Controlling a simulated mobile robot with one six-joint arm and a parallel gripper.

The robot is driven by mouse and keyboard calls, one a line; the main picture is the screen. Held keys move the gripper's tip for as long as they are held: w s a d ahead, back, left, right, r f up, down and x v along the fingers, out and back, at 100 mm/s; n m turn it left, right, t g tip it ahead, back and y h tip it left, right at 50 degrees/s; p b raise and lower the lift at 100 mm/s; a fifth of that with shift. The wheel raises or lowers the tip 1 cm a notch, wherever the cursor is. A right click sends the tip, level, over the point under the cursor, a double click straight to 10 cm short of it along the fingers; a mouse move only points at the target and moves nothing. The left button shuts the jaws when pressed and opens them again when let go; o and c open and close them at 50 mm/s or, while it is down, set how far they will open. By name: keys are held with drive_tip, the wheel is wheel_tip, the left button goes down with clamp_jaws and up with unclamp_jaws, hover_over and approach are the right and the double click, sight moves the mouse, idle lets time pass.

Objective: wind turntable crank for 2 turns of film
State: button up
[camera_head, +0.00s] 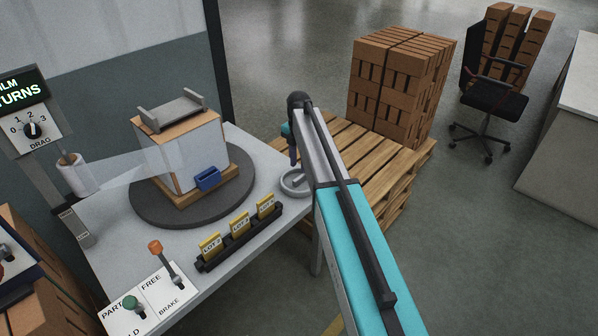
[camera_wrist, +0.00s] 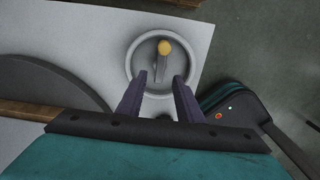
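The crank is a round grey dish (camera_head: 296,184) at the right edge of the white table, partly hidden behind my arm in the head view. In the wrist view the dish (camera_wrist: 133,82) holds a crank arm with a yellow knob (camera_wrist: 165,47) toward its far side. My gripper (camera_wrist: 159,77) is open and empty, its two purple fingers reaching over the near part of the dish, short of the knob. The dark turntable (camera_head: 151,211) carries a boxed load (camera_head: 185,155) wrapped in film (camera_head: 125,166). The film runs from a white roll (camera_head: 75,176) at left.
A brake lever with orange knob (camera_head: 155,247) and a green knob (camera_head: 130,302) sit on the front panel. A dark rack (camera_head: 240,240) holds yellow lot tags. A drag dial (camera_head: 33,130) is at left. A wooden pallet (camera_head: 350,170) with bricks stands beyond the table.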

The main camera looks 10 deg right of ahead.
wheel_tip(320, 180, up, 7)
drive_tip(key=shift+r+b, duration=0.2)
drive_tip(key=shift+b, duration=0.25)
idle(0.3)
